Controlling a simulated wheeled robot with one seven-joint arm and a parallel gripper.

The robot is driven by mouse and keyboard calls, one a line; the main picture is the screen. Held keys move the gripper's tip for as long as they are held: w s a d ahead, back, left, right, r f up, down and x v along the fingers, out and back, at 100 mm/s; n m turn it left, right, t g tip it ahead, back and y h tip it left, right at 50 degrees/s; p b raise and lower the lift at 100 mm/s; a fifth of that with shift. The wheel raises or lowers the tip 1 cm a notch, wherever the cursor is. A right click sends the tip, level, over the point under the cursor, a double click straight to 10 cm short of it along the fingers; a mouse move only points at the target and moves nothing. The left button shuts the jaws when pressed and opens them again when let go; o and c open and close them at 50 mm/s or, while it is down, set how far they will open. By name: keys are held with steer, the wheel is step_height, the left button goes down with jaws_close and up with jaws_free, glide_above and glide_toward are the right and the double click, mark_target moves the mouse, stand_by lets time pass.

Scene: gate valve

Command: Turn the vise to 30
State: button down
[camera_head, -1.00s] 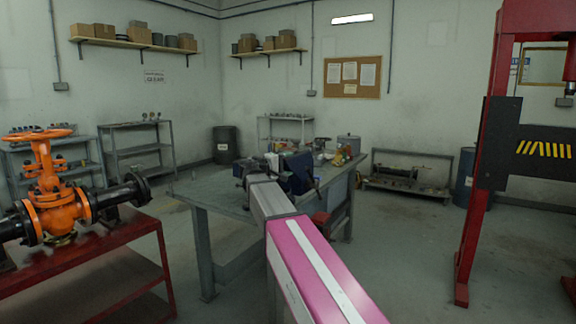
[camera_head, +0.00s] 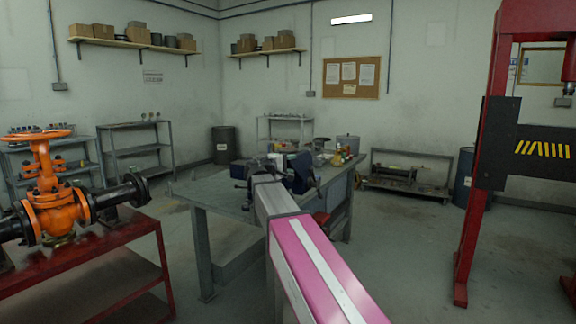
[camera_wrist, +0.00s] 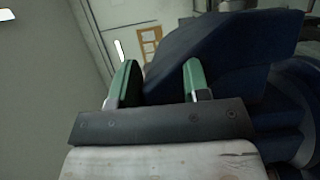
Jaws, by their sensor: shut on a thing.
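The dark blue vise (camera_head: 301,172) stands on the grey workbench, partly behind my arm in the head view. In the wrist view the vise (camera_wrist: 225,50) fills the middle and right, close up. My gripper (camera_wrist: 161,82) has two green-padded fingers standing a little apart, with a dark blue part of the vise between and behind them. It is shut on that part; the exact contact is hard to make out. In the head view my gripper is at the bench, mostly hidden by my own arm. No angle scale can be read.
The workbench (camera_head: 205,192) carries small items at its far end. An orange gate valve (camera_head: 52,195) sits on a red table (camera_head: 125,238) at left. A red press frame (camera_head: 480,190) stands at right. The floor between bench and press is clear.

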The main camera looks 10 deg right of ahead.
mark_target(304, 164)
steer(key=shift+w+d+f+n+t+y, duration=0.1)
steer(key=shift+w+d+n+t+y, duration=0.2)
steer(key=shift+d+n+t+y, duration=0.25)
steer(key=shift+w+d+r+n+t+y, duration=0.1)
steer(key=shift+w+d+n+t+y, duration=0.25)
steer(key=shift+d+t, duration=0.4)
steer(key=shift+w+d+f+n+t+y, duration=0.1)
steer(key=shift+w+d+n+t+y, duration=0.2)
steer(key=shift+d+n+t, duration=0.35)
steer(key=shift+w+d+n+t+y, duration=1.1)
steer(key=shift+w+d+y, duration=0.2)
steer(key=shift+d+y, duration=0.15)
steer(key=c, duration=0.6)
jaws_free()
steer(key=v, duration=1)
steer(key=shift+s+a, duration=0.15)
steer(key=shift+s, duration=0.2)
